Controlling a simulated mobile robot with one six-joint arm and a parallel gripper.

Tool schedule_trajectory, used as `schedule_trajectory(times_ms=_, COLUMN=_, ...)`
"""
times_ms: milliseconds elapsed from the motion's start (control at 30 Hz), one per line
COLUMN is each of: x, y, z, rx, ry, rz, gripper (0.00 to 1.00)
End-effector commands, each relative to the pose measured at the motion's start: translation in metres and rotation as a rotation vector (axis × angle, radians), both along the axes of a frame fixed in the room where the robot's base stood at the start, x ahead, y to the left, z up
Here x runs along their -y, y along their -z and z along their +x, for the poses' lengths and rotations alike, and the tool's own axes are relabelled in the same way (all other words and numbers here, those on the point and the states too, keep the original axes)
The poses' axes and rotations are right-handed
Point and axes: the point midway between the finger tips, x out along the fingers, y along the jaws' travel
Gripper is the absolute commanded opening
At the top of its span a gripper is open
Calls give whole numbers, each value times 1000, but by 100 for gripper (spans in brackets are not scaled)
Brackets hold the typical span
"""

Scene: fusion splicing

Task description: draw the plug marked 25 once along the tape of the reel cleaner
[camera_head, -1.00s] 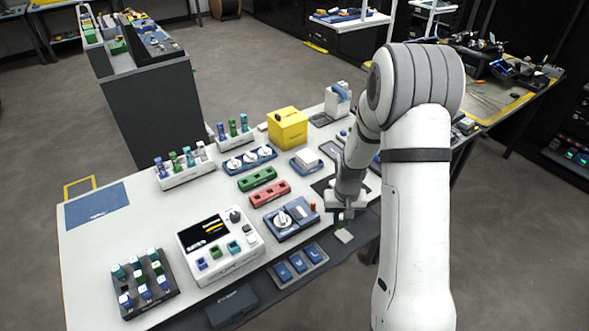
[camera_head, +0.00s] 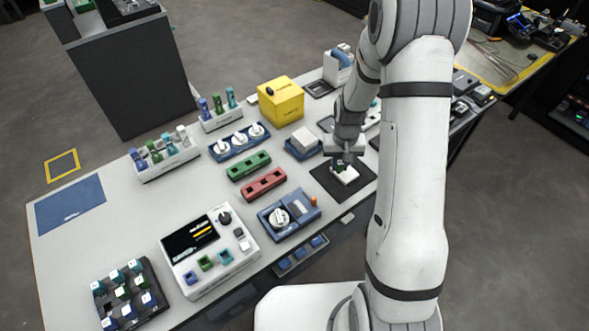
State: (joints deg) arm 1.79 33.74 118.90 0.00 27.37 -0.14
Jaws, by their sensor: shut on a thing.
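My gripper (camera_head: 346,161) is shut on a small white and green piece (camera_head: 346,175), which I take to be the plug. It is over the black mat (camera_head: 325,180) at the table's right end; I cannot tell whether the piece touches the mat. The number 25 is too small to read. A blue device (camera_head: 268,232) with a round white reel (camera_head: 279,218) and a pale window looks like the reel cleaner. It lies front left of my gripper, clear of the held piece. The tape itself is too small to make out.
Red (camera_head: 264,184) and green (camera_head: 248,166) blocks lie left of the mat. A blue box with a white top (camera_head: 303,143) and a yellow box (camera_head: 281,101) stand behind. A console (camera_head: 210,250) and a dark rack of plugs (camera_head: 128,294) stand front left.

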Motion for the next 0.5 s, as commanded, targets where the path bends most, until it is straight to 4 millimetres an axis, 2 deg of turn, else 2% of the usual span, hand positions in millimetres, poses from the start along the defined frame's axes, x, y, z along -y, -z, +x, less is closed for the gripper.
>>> schedule_trajectory(times_ms=167, x=-7, y=0, z=0, rx=0, ry=-17, rz=0, gripper=3)
schedule_trajectory(times_ms=267, x=-19, y=-6, z=-4, rx=2, ry=-60, rz=0, gripper=3)
schedule_trajectory(times_ms=367, x=-47, y=-19, z=-17, rx=5, ry=-166, rz=0, gripper=3)
schedule_trajectory(times_ms=500, x=-92, y=-42, z=-47, rx=5, ry=-368, rz=0, gripper=3)
